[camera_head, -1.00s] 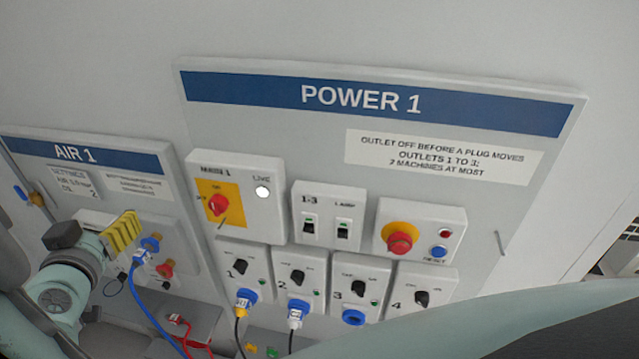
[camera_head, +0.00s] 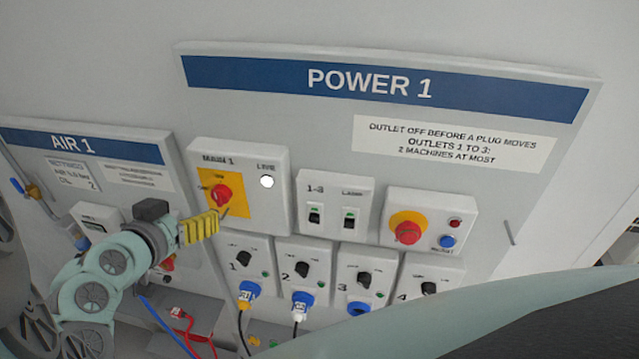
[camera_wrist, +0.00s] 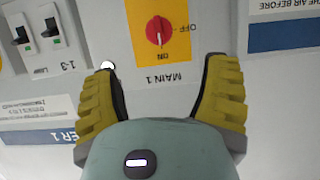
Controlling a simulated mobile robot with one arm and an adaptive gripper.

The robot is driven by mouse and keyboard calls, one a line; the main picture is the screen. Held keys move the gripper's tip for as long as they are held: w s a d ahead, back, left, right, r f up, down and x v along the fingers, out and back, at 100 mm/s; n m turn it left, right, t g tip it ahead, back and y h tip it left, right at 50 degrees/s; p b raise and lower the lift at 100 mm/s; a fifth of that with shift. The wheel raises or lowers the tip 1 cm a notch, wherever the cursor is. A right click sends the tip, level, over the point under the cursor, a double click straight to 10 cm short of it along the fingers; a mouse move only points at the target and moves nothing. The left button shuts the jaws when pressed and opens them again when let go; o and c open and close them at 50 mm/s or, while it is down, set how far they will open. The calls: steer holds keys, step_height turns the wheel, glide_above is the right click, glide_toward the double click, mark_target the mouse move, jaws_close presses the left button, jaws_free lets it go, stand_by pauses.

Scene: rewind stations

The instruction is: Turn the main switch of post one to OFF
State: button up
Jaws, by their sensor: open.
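The MAIN 1 switch is a red rotary knob (camera_head: 221,195) on a yellow plate (camera_head: 237,207), in a grey box at the upper left of the POWER 1 panel. A white LIVE lamp (camera_head: 267,182) sits beside it. In the wrist view, upside down, the red knob (camera_wrist: 159,30) lies ahead, between and beyond the fingertips; its pointer mark is in line with ON, and OFF is to the side. My gripper (camera_wrist: 165,75) is open and empty. In the head view my gripper (camera_head: 204,226) is just left of and below the knob, apart from it.
Right of the main switch are the 1-3 and LAMP breakers (camera_head: 333,215) and a red emergency button (camera_head: 408,232). Below are several outlet switches with blue plugs (camera_head: 302,301) and hanging cables. The AIR 1 panel (camera_head: 85,146) is at left, behind my arm.

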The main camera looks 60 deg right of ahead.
mark_target(216, 197)
steer(key=p+x, duration=0.1)
steer(key=x, duration=0.1)
steer(key=p+x, duration=0.1)
steer(key=x, duration=0.1)
steer(key=shift+d+r+p, duration=0.15)
steer(key=shift+r+p, duration=0.05)
steer(key=shift+p, duration=0.15)
steer(key=shift+w+d+f+p, duration=0.2)
steer(key=shift+d+f+p, duration=0.15)
steer(key=shift+d+p, duration=0.25)
steer(key=shift+p+x, duration=0.9)
steer(key=shift+x, duration=1.25)
steer(key=shift+w+d+f, duration=0.15)
steer(key=shift+d+f, duration=0.1)
steer(key=shift+d, duration=0.2)
steer(key=shift+c, duration=0.4)
steer(key=shift+a, duration=0.1)
steer(key=c, duration=1.1)
steer(key=shift+f, duration=0.1)
